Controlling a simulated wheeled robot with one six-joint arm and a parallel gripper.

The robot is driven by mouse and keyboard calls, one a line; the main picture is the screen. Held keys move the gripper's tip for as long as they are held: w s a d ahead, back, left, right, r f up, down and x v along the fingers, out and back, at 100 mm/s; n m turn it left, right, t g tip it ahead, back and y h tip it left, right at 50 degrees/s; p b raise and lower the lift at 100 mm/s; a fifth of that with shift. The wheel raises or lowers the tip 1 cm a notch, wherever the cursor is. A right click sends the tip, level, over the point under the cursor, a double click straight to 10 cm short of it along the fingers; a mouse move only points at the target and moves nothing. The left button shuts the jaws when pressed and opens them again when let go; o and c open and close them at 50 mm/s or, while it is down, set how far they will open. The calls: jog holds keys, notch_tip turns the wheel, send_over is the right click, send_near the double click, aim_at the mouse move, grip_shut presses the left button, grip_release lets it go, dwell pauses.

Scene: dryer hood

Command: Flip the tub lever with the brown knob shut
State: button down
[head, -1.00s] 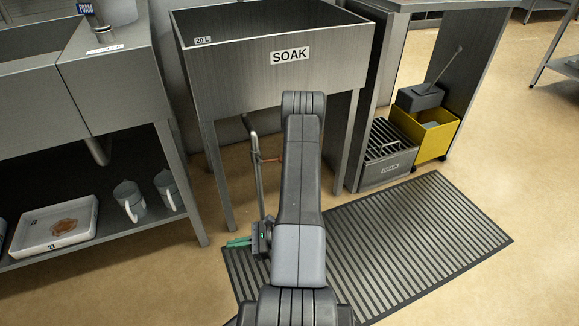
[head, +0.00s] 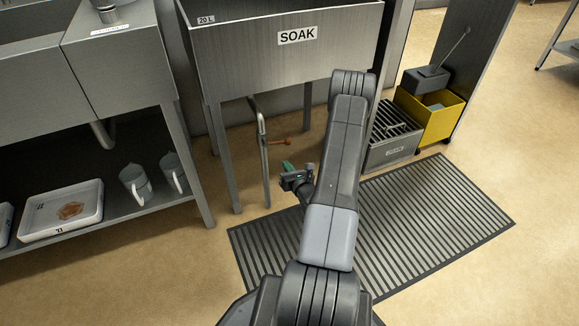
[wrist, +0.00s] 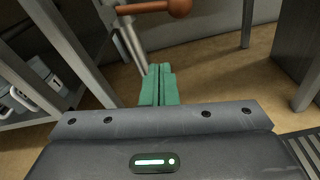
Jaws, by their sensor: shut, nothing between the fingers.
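The tub lever with the brown knob (head: 281,141) sticks out to the right from the grey drain pipe (head: 264,150) under the tub marked SOAK (head: 280,60). In the wrist view the lever with its round brown knob (wrist: 178,8) lies across the top edge, beyond my fingertips. My gripper (head: 287,166) is in front of the pipe and below the lever, a little to the right of the pipe. In the wrist view its green fingers (wrist: 159,72) are together and empty, apart from the lever.
A tub leg (head: 226,160) stands left of the pipe. A shelf (head: 140,215) with jugs and a white tray (head: 62,212) is at the left. A grey slatted box (head: 392,138) and yellow bucket (head: 430,115) stand at the right. A striped mat (head: 420,215) covers the floor.

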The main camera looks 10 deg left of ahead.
aim_at(279, 142)
jog(key=b+x, duration=0.2)
jog(key=x, duration=0.5)
jog(key=shift+s+d+r, duration=0.1)
jog(key=shift+d+r, duration=0.15)
jog(key=shift+r, duration=0.7)
jog(key=shift+d+r, duration=0.25)
jog(key=shift+r, duration=0.75)
